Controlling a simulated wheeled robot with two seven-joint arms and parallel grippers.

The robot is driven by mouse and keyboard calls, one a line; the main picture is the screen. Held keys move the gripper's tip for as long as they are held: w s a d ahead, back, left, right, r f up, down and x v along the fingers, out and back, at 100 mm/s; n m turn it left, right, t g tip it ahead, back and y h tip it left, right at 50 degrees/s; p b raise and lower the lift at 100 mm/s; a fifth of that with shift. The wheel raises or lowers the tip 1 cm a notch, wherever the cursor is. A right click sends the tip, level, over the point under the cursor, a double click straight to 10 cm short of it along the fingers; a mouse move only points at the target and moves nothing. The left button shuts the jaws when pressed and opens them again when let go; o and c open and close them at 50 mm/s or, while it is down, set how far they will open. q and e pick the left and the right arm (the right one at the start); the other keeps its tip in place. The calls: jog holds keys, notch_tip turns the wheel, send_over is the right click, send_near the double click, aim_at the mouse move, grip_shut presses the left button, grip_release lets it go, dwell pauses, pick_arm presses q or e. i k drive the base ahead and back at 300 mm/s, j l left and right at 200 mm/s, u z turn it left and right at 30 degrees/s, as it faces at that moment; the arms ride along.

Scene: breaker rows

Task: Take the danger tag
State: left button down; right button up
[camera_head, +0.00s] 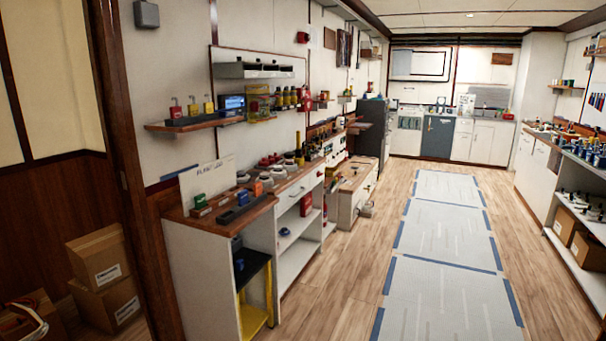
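I cannot make out a danger tag for certain at this distance. Small red items (308,103) are on the left wall near the shelf, too small to identify. A red, a pink and a yellow padlock-like item (192,106) stand on a wooden wall shelf (200,124). A white sign board (207,178) with illegible writing stands at the back of the near counter (262,207). Green, red and blue small items (222,200) are in front of it. Neither of my grippers is in view.
A wooden post (118,150) and stacked cardboard boxes (97,262) are at the left. A black-topped yellow stand (254,265) is under the near counter. Blue-taped grey floor panels (440,250) run down the clear aisle. A loaded shelf unit (575,222) lines the right.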

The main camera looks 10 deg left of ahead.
aim_at(175, 111)
jog(key=i+u, duration=0.25)
jog(key=i, duration=0.4)
jog(key=i+l+u, duration=0.3)
jog(key=i, duration=0.3)
jog(key=i+j+u, duration=0.2)
jog(key=i+u, duration=0.25)
jog(key=i+j+u, duration=0.1)
jog(key=i+u, duration=0.2)
jog(key=u, duration=0.15)
jog(key=i+l+u, duration=0.1)
jog(key=i+u, duration=0.35)
jog(key=k, duration=0.1)
